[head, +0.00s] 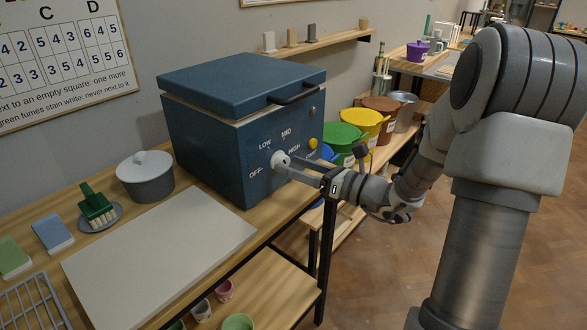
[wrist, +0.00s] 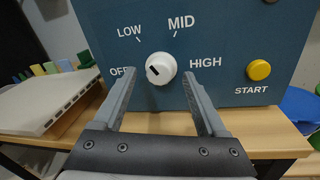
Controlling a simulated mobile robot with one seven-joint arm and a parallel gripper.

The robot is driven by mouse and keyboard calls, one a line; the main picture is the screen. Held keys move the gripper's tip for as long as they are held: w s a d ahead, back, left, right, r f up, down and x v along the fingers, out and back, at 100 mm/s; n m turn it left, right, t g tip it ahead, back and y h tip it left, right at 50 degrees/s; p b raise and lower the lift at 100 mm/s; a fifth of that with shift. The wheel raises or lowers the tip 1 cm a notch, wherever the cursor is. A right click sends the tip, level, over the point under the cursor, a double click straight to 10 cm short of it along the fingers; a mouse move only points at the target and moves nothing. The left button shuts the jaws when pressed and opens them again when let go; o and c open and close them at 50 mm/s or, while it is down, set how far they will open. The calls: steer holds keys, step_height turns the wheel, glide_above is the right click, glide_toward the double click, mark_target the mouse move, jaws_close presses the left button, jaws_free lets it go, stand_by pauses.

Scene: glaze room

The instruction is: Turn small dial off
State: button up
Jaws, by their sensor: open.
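The small dial is a round white knob (wrist: 161,68) on the front of a blue kiln-like box (head: 225,130). OFF, LOW, MID and HIGH are printed around it. A short black mark on the knob sits left of its middle, on the OFF side; I cannot tell if it points exactly at OFF. In the head view the knob (head: 279,160) is partly behind my gripper (head: 292,168). In the wrist view my open gripper (wrist: 156,76) has one finger on each side of the knob, with visible gaps and nothing held. The left finger partly covers the OFF label.
A yellow START button (wrist: 259,70) is right of the dial. A pale board (head: 160,255) and a lidded grey pot (head: 146,177) lie left of the box. Green (head: 341,138) and yellow (head: 368,122) buckets stand to its right. The wooden table edge runs below the gripper.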

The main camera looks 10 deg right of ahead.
steer(key=shift+w+a, duration=0.2)
steer(key=shift+w, duration=0.05)
jaws_close()
